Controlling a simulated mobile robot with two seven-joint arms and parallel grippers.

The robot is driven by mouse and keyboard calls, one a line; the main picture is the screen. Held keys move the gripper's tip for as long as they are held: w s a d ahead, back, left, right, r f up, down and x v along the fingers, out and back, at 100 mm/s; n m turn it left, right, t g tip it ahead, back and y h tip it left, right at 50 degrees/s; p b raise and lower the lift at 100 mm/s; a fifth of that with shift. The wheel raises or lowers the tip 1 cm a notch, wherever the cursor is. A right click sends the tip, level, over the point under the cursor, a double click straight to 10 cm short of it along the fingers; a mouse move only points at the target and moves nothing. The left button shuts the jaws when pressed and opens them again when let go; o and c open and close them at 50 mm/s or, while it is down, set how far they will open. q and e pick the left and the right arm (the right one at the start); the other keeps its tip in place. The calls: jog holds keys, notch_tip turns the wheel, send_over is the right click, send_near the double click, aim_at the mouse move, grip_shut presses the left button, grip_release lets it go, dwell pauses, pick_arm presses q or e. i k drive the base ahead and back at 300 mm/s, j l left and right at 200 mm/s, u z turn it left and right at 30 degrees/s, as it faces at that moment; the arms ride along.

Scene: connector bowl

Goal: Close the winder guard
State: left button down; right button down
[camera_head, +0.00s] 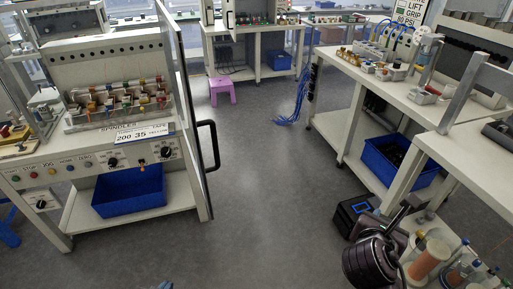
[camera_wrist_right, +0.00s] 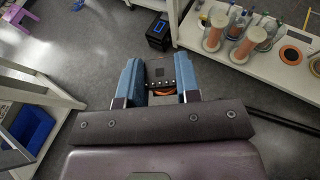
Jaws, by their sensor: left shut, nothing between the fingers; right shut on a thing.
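The winder (camera_head: 115,110) stands at the left in the head view. Its guard (camera_head: 185,100), a dark-framed clear panel, stands swung out at the winder's right side. The black guard handle (camera_head: 212,145) sticks out to the right, with no gripper on it. My left gripper (camera_head: 166,286) shows only as a small blue tip at the bottom edge, well below the handle. It is shut and empty. My right gripper (camera_wrist_right: 160,85) is shut in the wrist view on a dark piece (camera_wrist_right: 160,70) with dots and an orange part below. I cannot tell what this piece is.
A black box with a blue display (camera_head: 358,209) stands on the floor beside the right bench. A low shelf with spools (camera_head: 430,262) is at bottom right. A purple stool (camera_head: 222,91) stands farther back. The floor (camera_head: 260,190) between winder and bench is clear.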

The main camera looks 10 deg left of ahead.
aim_at(178, 44)
jog(key=i+l, duration=0.1)
jog(key=l, duration=0.35)
jog(key=i+l, duration=0.1)
jog(key=l, duration=0.3)
jog(key=i+l+z, duration=0.1)
jog(key=l, duration=0.35)
